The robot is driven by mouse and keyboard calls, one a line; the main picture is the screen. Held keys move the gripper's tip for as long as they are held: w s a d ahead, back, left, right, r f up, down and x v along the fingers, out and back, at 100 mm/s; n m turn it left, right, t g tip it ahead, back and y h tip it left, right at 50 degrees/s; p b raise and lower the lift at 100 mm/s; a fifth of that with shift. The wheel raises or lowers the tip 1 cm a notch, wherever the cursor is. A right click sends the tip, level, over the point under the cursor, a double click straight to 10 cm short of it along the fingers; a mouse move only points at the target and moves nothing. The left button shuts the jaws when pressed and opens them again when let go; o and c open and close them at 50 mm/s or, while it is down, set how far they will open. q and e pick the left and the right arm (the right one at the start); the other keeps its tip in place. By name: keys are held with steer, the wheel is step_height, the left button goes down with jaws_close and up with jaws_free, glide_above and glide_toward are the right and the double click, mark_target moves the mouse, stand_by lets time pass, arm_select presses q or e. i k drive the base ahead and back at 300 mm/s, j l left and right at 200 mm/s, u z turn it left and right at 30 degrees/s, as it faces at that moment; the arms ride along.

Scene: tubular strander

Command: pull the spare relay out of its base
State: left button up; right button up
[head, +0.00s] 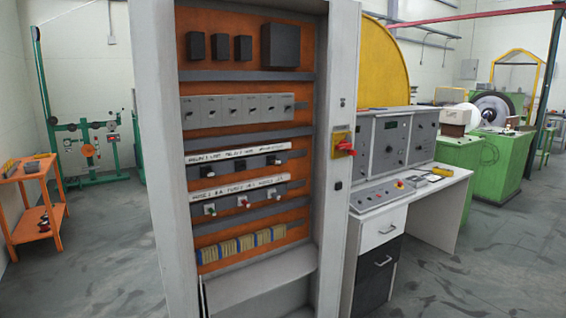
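An open control cabinet (172,200) with an orange back panel stands in the middle of the head view. Small dark block-shaped units (239,167) sit in a row under a white label strip (238,153). The strip's print is too small to read for certain, so I cannot tell which unit is the spare relay or make out its base. Three larger black blocks (220,46) and a bigger black box (281,45) are fixed at the top. Neither of my grippers is in view.
A red and yellow switch (342,145) juts from the cabinet's right frame. A pale panel (262,283) slopes out at the cabinet's bottom. A desk with control panels (405,191) adjoins on the right. An orange cart (33,205) stands left, with clear floor between.

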mark_target(275, 162)
steer(key=i+l+u, duration=0.1)
steer(key=l, duration=0.3)
steer(key=i+l+u, duration=0.15)
steer(key=l, duration=0.25)
steer(key=i+l+u, duration=0.1)
steer(key=l, duration=0.35)
steer(key=i+l+u, duration=0.15)
steer(key=l, duration=0.3)
steer(key=i+l+u, duration=0.1)
steer(key=l, duration=0.35)
steer(key=i+l+u, duration=0.3)
steer(key=i+l, duration=0.2)
steer(key=i+l+u, duration=0.15)
steer(key=l, duration=0.25)
steer(key=i+l+u, duration=0.15)
steer(key=i+l, duration=0.15)
steer(key=i+l+u, duration=0.15)
steer(key=l, duration=0.25)
steer(key=i+l+u, duration=0.15)
steer(key=l, duration=0.25)
steer(key=i+l+u, duration=0.15)
steer(key=l, duration=0.25)
steer(key=i+l, duration=0.2)
steer(key=l, duration=0.15)
steer(key=i+l+u, duration=0.1)
steer(key=l, duration=0.25)
steer(key=i+l, duration=0.25)
steer(key=l, duration=0.15)
steer(key=u, duration=0.05)
